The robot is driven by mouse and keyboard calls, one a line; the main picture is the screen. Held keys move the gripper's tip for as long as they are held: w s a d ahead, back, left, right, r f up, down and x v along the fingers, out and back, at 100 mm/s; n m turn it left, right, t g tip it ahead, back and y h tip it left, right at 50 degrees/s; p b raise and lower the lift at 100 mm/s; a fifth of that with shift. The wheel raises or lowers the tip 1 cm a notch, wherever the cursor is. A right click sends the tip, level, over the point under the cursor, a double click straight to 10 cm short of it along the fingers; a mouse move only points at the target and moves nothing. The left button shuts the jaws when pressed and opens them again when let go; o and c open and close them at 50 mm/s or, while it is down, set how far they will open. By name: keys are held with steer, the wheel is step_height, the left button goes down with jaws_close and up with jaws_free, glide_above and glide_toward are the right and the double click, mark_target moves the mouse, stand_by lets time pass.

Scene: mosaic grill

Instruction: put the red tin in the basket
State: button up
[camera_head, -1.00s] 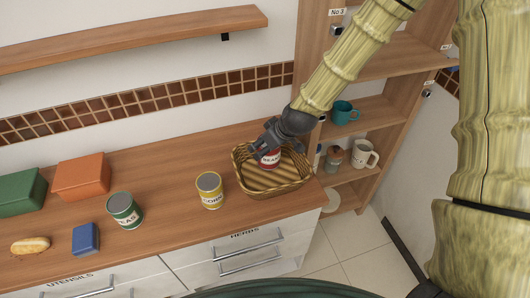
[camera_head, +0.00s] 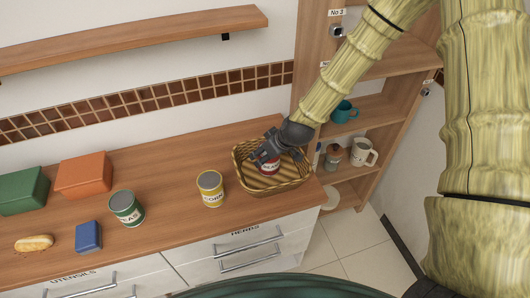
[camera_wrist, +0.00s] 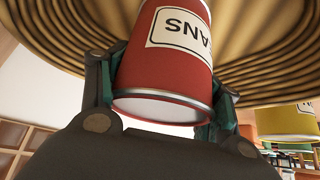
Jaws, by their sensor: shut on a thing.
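The red tin (camera_head: 270,167), with a white label reading BEANS, is held in my gripper (camera_head: 266,154) at the wicker basket (camera_head: 247,185). My gripper is shut on the tin. In the wrist view the red tin (camera_wrist: 165,65) sits between the two fingers (camera_wrist: 160,110), with the ribbed inside of the basket (camera_wrist: 262,45) behind it. The tin is within the basket's rim as seen from the head camera. I cannot tell whether its base touches the basket floor.
A yellow corn tin (camera_head: 210,189) stands left of the basket. A green tin (camera_head: 126,208), blue box (camera_head: 88,237), bread roll (camera_head: 34,243), orange box (camera_head: 84,176) and green box (camera_head: 22,190) are further left. An open shelf with mugs (camera_head: 363,152) stands right.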

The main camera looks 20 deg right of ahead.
steer(key=o, duration=1.3)
steer(key=shift+f, duration=0.1)
steer(key=shift+r, duration=0.2)
steer(key=shift+b+v, duration=1.25)
steer(key=shift+v, duration=4.65)
